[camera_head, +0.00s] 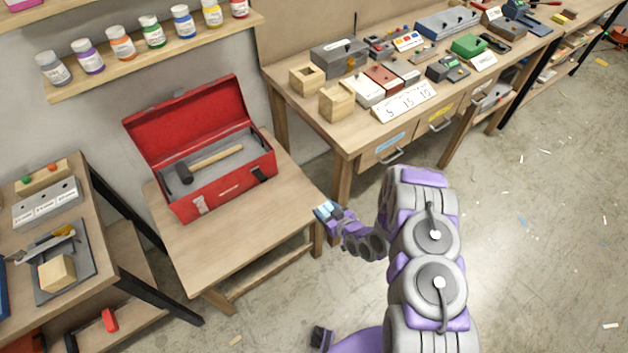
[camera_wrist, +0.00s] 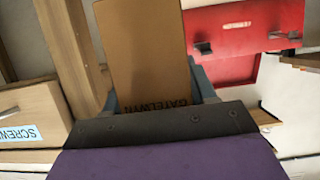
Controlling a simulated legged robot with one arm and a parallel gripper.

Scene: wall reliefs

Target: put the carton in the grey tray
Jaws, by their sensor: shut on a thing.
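My gripper (camera_head: 326,212) is in the air at the right front corner of the small wooden table in the head view. In the wrist view my gripper (camera_wrist: 158,95) is shut on a brown carton (camera_wrist: 143,48) with dark lettering, seen upside down, between its blue-grey fingers. I cannot make out the carton in the head view. A flat dark grey piece (camera_head: 82,262) on the left bench holds a wooden block and a tool. The open red toolbox also has a grey inside (camera_head: 222,166); I cannot tell which is the grey tray.
The red toolbox (camera_head: 232,190), with a hammer (camera_head: 212,160) inside, stands on the small table (camera_head: 232,240). It also shows in the wrist view (camera_wrist: 228,30). A cluttered workbench (camera_head: 345,130) with drawers stands behind. Floor at right is mostly clear.

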